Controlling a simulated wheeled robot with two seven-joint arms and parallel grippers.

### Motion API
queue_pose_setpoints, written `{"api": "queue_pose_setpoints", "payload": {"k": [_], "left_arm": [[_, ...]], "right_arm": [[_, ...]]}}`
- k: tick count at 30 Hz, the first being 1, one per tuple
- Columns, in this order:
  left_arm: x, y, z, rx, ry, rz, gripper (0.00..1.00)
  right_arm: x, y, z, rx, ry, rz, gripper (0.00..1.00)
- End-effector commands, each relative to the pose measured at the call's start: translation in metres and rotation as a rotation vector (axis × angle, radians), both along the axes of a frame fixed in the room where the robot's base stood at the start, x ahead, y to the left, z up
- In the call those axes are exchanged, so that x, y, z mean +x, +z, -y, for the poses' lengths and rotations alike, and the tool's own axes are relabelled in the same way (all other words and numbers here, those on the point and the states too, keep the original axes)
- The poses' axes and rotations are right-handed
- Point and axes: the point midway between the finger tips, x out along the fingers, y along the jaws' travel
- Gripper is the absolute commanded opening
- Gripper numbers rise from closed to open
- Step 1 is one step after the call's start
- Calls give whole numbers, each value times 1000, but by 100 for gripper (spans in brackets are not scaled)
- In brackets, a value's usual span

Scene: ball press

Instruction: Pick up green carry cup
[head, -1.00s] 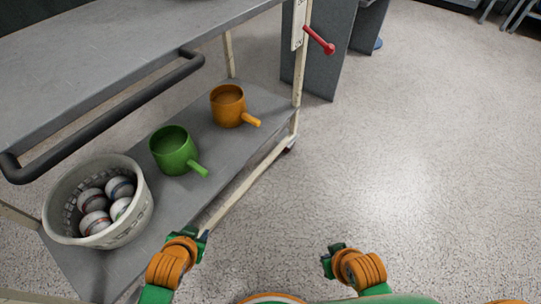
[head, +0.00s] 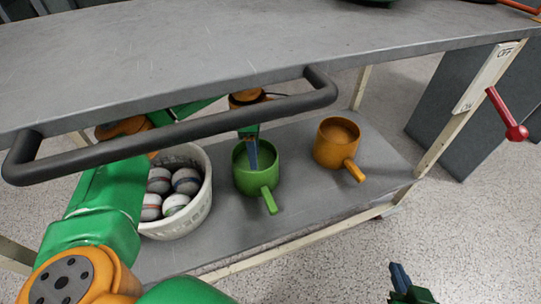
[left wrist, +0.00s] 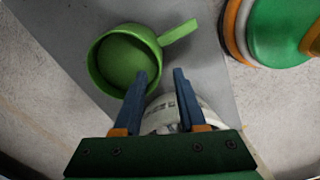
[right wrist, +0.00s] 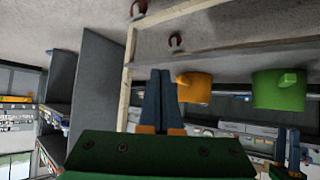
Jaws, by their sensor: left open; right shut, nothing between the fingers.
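The green cup (head: 262,172) stands on the cart's lower shelf, its handle pointing toward me. It also shows in the left wrist view (left wrist: 105,65) and the right wrist view (right wrist: 279,95). My left gripper (head: 253,160) reaches under the cart's handle bar, with its fingers pointing down at the cup's back rim. In the left wrist view its fingers (left wrist: 160,73) are apart, one overlapping the cup's rim; I cannot tell whether they touch. My right gripper (head: 398,275) is shut and empty, in front of the cart; its fingers (right wrist: 160,72) are together.
An orange cup (head: 331,152) stands right of the green one. A white basket of balls (head: 200,205) stands to its left. The black handle bar (head: 200,128) and tabletop (head: 200,60) lie above the shelf. A red lever (head: 508,115) is on the right post.

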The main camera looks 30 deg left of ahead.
Motion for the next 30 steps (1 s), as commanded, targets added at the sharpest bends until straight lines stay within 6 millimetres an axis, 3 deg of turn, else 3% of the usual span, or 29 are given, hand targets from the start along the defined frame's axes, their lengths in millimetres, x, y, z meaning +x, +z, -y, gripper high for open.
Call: {"api": "queue_pose_setpoints", "payload": {"k": [3, 9, 14, 22, 30], "left_arm": [[-2, 0, -11, 37, 14, -11, 40], [-2, -13, -10, 36, 13, -11, 40], [-1, -19, -9, 34, 12, -11, 40], [2, -39, -6, 33, 11, -11, 40], [4, -59, -4, 33, 11, -11, 40]], "right_arm": [[6, 6, -2, 9, 4, 47, 0], [29, 42, -12, 52, 20, 267, 0], [37, 63, -16, 74, 27, 375, 0], [44, 136, -28, 155, 55, 762, 0], [20, 206, -33, 245, 84, 1141, 0]]}}
